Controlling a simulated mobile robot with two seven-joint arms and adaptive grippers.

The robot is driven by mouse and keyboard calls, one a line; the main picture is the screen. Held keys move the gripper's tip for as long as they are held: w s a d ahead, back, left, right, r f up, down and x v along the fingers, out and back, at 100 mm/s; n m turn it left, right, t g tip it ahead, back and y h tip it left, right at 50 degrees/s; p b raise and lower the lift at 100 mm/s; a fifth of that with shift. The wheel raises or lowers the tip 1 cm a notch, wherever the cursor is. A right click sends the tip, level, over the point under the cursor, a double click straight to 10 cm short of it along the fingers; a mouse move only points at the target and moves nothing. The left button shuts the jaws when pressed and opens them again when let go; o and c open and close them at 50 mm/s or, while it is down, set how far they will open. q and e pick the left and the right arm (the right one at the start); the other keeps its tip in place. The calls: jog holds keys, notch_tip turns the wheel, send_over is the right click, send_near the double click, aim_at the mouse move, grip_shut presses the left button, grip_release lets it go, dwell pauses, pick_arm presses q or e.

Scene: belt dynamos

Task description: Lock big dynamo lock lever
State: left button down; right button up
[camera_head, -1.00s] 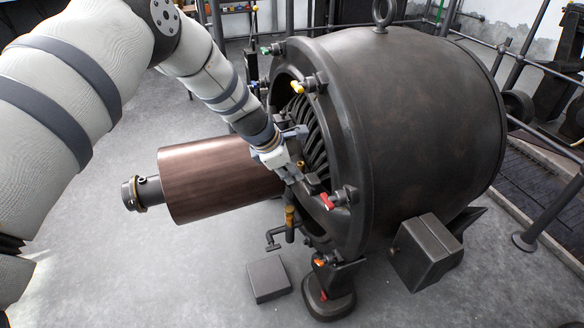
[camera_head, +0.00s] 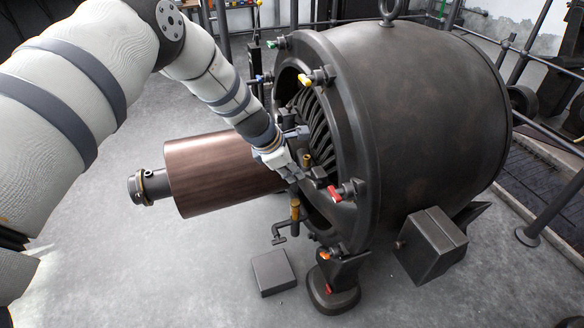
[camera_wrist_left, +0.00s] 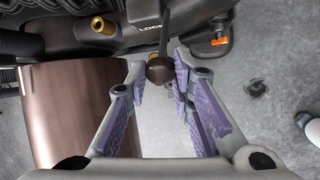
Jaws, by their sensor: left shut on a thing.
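The big dynamo (camera_head: 430,120) is a large dark metal drum with an open front ring, and a copper cylinder (camera_head: 215,175) stands out of it. My left gripper (camera_head: 300,176) is at the lower front of the ring. In the left wrist view, the gripper (camera_wrist_left: 160,78) is shut on the dark round knob (camera_wrist_left: 158,69) of the lock lever, with one finger on each side. The lever's thin shaft (camera_wrist_left: 164,38) runs up from the knob, beside a plate (camera_wrist_left: 121,27) lettered "LOCK". In the head view the gripper largely hides the lever. My right gripper is out of view.
A red-handled fitting (camera_head: 336,193) and a yellow one (camera_head: 306,80) sit on the ring. A brass-topped crank (camera_head: 295,210) is just below the gripper. A dark box (camera_head: 431,245) is on the drum's side. A flat block (camera_head: 273,272) lies on clear grey floor.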

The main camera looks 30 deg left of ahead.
pick_arm(q)
jog(key=c, duration=1.5)
grip_release()
jog(key=shift+s+a+f, duration=0.35)
jog(key=shift+s+f, duration=0.2)
jog(key=shift+f, duration=0.15)
jog(key=shift+o, duration=0.5)
jog(key=v, duration=1.2)
jog(key=shift+w+r, duration=0.25)
